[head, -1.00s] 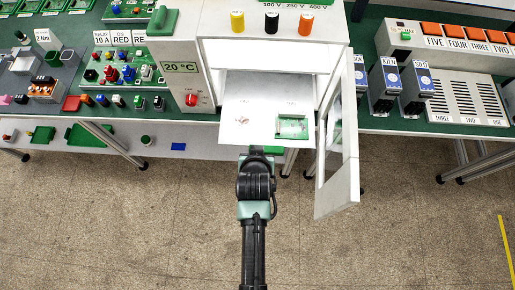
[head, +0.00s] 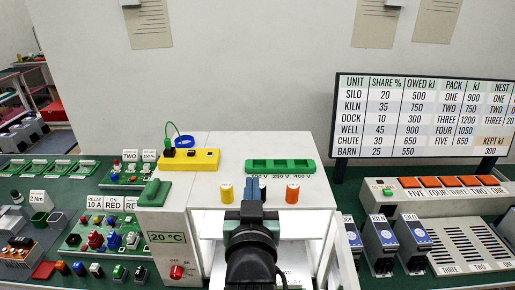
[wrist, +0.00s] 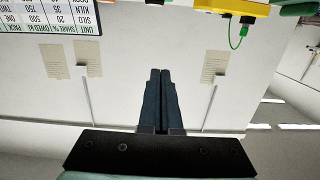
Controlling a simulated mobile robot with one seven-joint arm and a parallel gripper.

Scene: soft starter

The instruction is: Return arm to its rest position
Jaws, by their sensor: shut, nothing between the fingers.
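My gripper (head: 252,192) is raised in front of the white cabinet (head: 178,222) in the head view, at the lower middle. In the wrist view its two dark fingers (wrist: 160,76) lie side by side, shut with nothing between them, facing a plain pale wall. My arm and gripper hide part of the cabinet's open front and the middle of its top.
On the cabinet top are a yellow block (head: 190,160), a green tray (head: 280,165), a yellow cylinder (head: 226,193) and an orange cylinder (head: 292,193). A lettered board (head: 425,115) stands at right. Blue-fronted modules (head: 381,240) stand below it. The cabinet door stands open.

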